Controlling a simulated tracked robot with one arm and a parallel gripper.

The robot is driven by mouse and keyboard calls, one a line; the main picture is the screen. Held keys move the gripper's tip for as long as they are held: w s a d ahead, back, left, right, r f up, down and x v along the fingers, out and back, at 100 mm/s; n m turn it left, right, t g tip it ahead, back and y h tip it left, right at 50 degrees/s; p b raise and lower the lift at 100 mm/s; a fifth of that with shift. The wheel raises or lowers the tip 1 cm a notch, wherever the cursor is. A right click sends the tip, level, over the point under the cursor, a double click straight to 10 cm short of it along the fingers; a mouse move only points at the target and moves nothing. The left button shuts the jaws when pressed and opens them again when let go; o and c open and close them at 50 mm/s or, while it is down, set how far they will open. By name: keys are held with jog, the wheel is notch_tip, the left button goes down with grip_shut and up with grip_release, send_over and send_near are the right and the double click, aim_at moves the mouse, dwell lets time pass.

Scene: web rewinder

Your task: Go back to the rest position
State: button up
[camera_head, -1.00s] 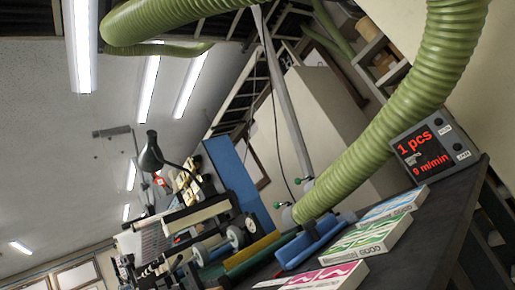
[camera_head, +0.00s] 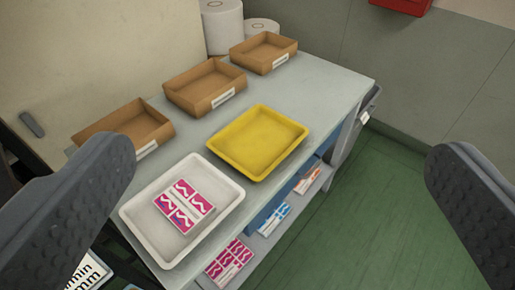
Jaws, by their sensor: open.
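My gripper (camera_head: 283,205) shows as two dark padded fingers at the left and right edges of the view. They are wide apart with nothing between them. Beyond them stands a grey table (camera_head: 318,85). A white tray (camera_head: 228,208) on its near end holds a small block of pink and white labels (camera_head: 184,206). A yellow tray (camera_head: 258,142) beside it is empty. The left finger covers part of the table's near left side.
Several brown cardboard boxes (camera_head: 205,88) line the table's back edge, with white rolls (camera_head: 222,25) behind. A lower shelf holds pink (camera_head: 229,263), blue (camera_head: 272,218) and orange (camera_head: 307,180) label stacks. Green floor (camera_head: 365,215) at the right is clear.

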notch_tip(320, 180, up, 7)
jog(key=p, duration=0.6)
jog(key=shift+p, duration=0.4)
